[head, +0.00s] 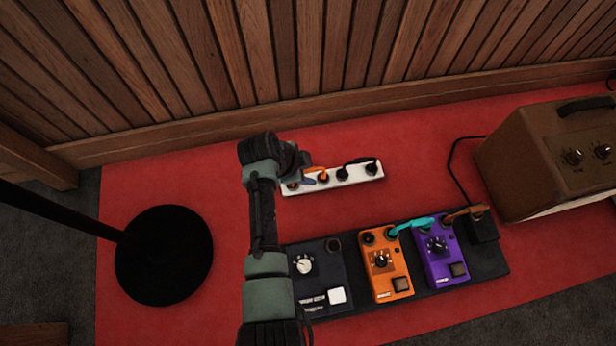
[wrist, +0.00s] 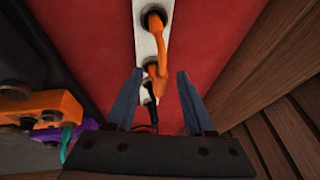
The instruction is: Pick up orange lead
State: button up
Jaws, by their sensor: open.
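The orange lead (wrist: 161,52) is a short curved cable with plugs at its ends, on a white strip (wrist: 142,42) in the wrist view. In the head view the orange lead (head: 312,169) shows only partly, at the left end of the white strip (head: 357,175), with my gripper and wrist covering some of it. My gripper (wrist: 158,76) is open and empty, its two bluish fingers either side of the strip's line in the wrist view. The near plug of the lead lies between the fingertips in that picture; I cannot tell the remaining height gap.
A black lead (head: 356,162) sits on the strip's right part. An orange pedal (head: 384,285) and purple pedal (head: 449,265) with a teal lead (head: 412,225) stand on a black board. A brown amplifier (head: 520,170) is right; a round black stand base (head: 164,258) is left.

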jog(key=shift+w+d+f, duration=0.1)
jog(key=shift+f, duration=0.15)
grip_shut()
jog(key=shift+r, duration=0.15)
notch_tip(320, 180, up, 10)
jog(key=p, duration=0.8)
jog(key=shift+f, duration=0.2)
jog(key=shift+r+p, duration=0.15)
jog(key=shift+p, duration=0.2)
